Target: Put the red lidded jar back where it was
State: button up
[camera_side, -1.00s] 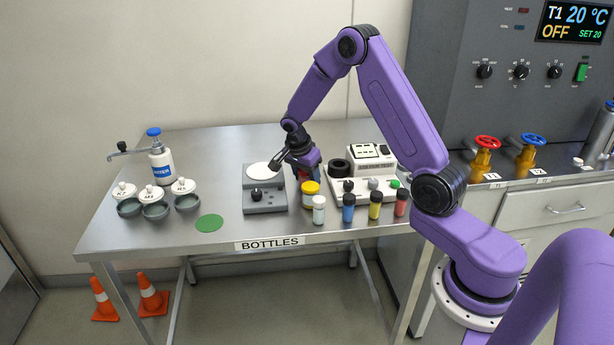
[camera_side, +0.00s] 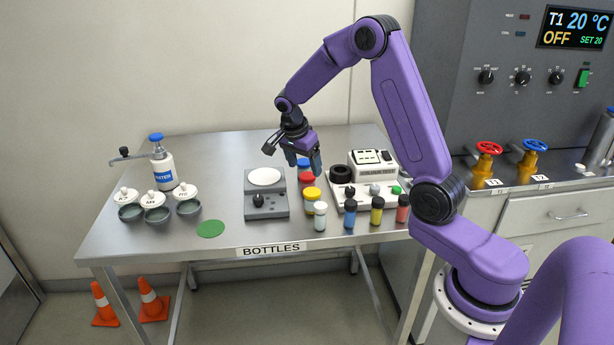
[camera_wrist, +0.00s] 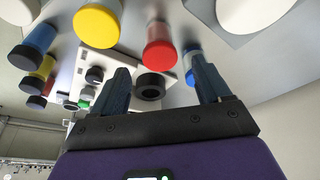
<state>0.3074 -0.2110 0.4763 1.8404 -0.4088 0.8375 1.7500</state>
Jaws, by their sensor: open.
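The red lidded jar (camera_side: 307,179) stands upright on the table, right of the grey plate device, between a yellow lidded jar (camera_side: 313,195) in front and a blue lidded jar (camera_side: 303,163) behind. My gripper (camera_side: 304,168) is open and empty, above the red and blue jars; its fingers partly cover the blue one. In the wrist view the red jar (camera_wrist: 160,52) shows beyond the gap between my open fingertips (camera_wrist: 158,68), apart from them. The yellow jar (camera_wrist: 98,26) is to its left; the blue jar is partly hidden by the right finger.
The grey device (camera_side: 266,207) with a white round plate is left of the jars. Small capped vials (camera_side: 350,212) and a white instrument (camera_side: 371,165) are to the right.

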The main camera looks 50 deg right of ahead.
jog(key=s+a+r+n+t+y, duration=0.1)
jog(key=s+a+r+n, duration=0.2)
jog(key=s+a+n, duration=0.45)
jog(key=s+a+r+n+y, duration=0.1)
jog(key=s+a+r+n, duration=0.3)
jog(key=s+a+n, duration=0.35)
jog(key=s+a+n+y, duration=0.1)
jog(key=s+a+n, duration=0.1)
jog(key=s+n, duration=0.5)
jog(key=s+a+f+n, duration=0.1)
jog(key=s+n, duration=0.7)
jog(key=s, duration=0.3)
jog(key=shift+s+a+f+n+g+y, duration=0.2)
jog(key=shift+s+a+n+g+y, duration=0.1)
jog(key=shift+a+g+y, duration=0.1)
